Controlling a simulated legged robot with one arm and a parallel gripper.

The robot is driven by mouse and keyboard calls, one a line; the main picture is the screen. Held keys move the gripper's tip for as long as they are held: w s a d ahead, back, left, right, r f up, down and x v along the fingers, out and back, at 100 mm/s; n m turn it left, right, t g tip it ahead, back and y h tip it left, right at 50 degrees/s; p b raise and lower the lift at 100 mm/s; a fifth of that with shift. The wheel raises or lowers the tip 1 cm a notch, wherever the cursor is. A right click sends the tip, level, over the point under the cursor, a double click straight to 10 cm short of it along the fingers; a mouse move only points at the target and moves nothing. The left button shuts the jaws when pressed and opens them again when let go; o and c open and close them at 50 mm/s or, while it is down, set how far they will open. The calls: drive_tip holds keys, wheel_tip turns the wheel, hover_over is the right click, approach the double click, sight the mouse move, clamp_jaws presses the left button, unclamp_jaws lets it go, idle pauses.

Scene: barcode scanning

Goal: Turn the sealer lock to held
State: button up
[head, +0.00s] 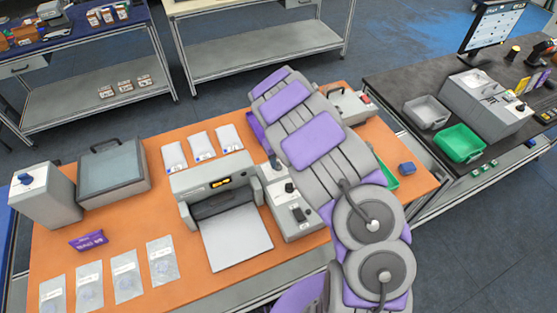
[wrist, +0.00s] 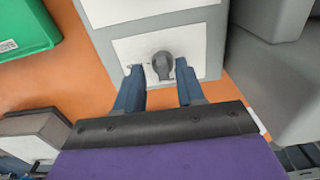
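The sealer (head: 215,190) is a grey machine with a small lit display, on the orange table. Its control box (wrist: 210,40) stands beside it, with white panels on top. The lock, a dark grey rotary knob (wrist: 162,66), sits on one panel in the wrist view, its raised grip roughly in line with my fingers. In the head view it appears to be the dark knob (head: 290,187). My gripper (wrist: 159,70) is open, with one blue-grey fingertip on either side of the knob. I see gaps and cannot tell any contact. In the head view my arm hides most of the gripper.
A dark switch (head: 299,213) sits on the control box's nearer panel. A green tray (wrist: 25,25) stands left in the wrist view. White packs (head: 202,145) lie behind the sealer. Clear pouches (head: 124,275) and a purple packet (head: 88,241) lie at left on the orange table (head: 200,290).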

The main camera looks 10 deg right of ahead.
drive_tip(key=shift+f, duration=0.15)
drive_tip(key=shift+a, duration=0.35)
drive_tip(key=c, duration=0.4)
drive_tip(key=shift+d, duration=0.2)
clamp_jaws()
